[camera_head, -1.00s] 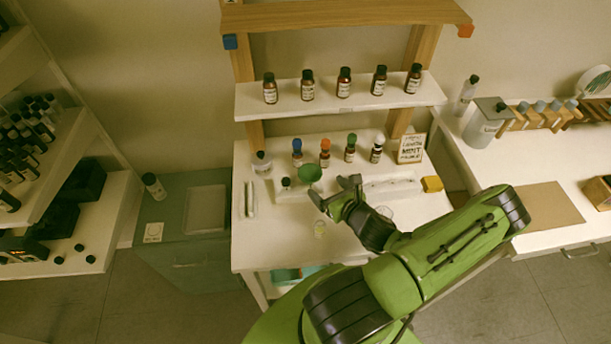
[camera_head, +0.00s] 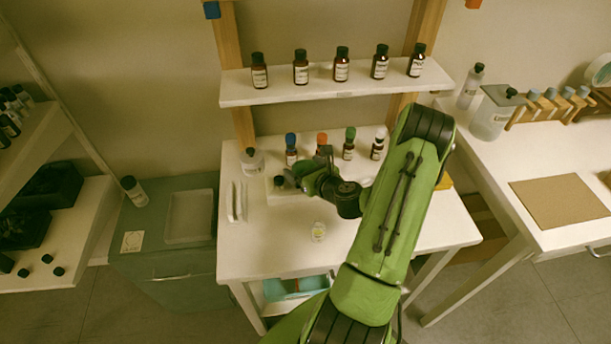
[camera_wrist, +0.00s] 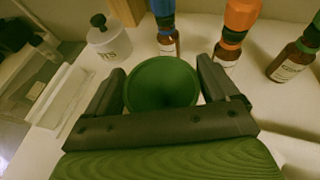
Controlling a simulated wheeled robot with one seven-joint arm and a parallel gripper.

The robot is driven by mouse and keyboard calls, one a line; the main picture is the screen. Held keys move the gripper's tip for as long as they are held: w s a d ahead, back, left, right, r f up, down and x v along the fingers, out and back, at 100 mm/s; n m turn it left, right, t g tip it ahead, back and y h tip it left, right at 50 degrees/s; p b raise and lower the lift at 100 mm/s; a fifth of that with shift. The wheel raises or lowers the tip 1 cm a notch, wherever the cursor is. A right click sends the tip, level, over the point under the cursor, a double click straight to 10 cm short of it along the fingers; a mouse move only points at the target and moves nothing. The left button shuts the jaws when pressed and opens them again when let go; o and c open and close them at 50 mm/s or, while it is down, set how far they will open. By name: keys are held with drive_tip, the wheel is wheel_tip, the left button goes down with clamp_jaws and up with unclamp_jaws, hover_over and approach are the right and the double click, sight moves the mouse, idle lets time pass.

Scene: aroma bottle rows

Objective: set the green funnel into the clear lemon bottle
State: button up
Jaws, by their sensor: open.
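The green funnel (camera_wrist: 162,85) shows in the wrist view as a round, wide-mouthed cone between the two dark fingers of my gripper (camera_wrist: 160,78). The fingers are open, one on each side of it; I cannot tell whether either touches it. In the head view my gripper (camera_head: 307,166) is over the back middle of the white table and hides the funnel.
Bottles with blue (camera_head: 291,141), orange (camera_head: 322,139), green (camera_head: 350,134) and white caps stand behind my gripper. A lidded white jar (camera_head: 252,161) and pale sticks (camera_head: 236,201) are at the left. Brown bottles line the shelf (camera_head: 300,96) above. The table's front left is clear.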

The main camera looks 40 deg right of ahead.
drive_tip(key=shift+x, duration=0.8)
drive_tip(key=shift+s, duration=0.1)
drive_tip(key=shift+c, duration=0.4)
